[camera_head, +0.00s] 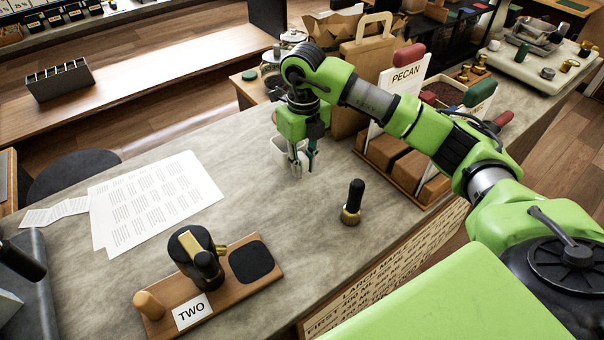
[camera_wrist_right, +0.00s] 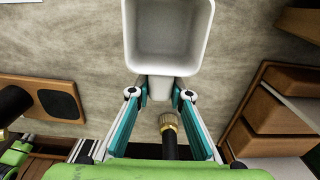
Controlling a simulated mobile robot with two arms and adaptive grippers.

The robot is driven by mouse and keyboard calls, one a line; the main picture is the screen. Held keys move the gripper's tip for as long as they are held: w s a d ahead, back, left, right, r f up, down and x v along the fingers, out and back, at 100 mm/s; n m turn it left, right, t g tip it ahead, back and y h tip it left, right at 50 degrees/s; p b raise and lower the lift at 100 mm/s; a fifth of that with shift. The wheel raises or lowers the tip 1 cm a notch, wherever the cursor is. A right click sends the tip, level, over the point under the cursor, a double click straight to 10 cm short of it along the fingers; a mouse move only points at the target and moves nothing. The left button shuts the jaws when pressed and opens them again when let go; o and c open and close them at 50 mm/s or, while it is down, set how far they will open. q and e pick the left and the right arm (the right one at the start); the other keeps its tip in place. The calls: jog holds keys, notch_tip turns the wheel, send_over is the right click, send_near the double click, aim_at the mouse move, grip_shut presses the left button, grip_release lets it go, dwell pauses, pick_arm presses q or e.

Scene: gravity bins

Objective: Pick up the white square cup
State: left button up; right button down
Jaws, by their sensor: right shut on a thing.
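The white square cup (camera_head: 279,150) is on the grey counter, partly hidden behind my right gripper in the head view. In the right wrist view the cup (camera_wrist_right: 168,62) shows from above, open and empty inside, with its handle (camera_wrist_right: 159,88) pointing towards my gripper. My right gripper (camera_head: 302,165) points down at the cup. In the wrist view its fingertips (camera_wrist_right: 160,95) are on either side of the handle, shut on it. I cannot tell whether the cup still touches the counter. My left gripper is not in view.
A black-handled tamper (camera_head: 352,203) stands nearer on the counter. A wooden "TWO" stand (camera_head: 262,287) is at the front. Printed sheets (camera_head: 150,200) lie left. A "PECAN" bin rack (camera_head: 400,178) and a paper bag (camera_head: 362,60) are right and behind. Bare counter lies between.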

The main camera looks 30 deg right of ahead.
jog(key=s+a+r+b, duration=0.2)
jog(key=s+r, duration=0.6)
jog(key=s, duration=0.4)
jog(key=shift+s+a+r, duration=0.2)
jog(key=shift+a+r, duration=0.15)
jog(key=shift+a, duration=0.55)
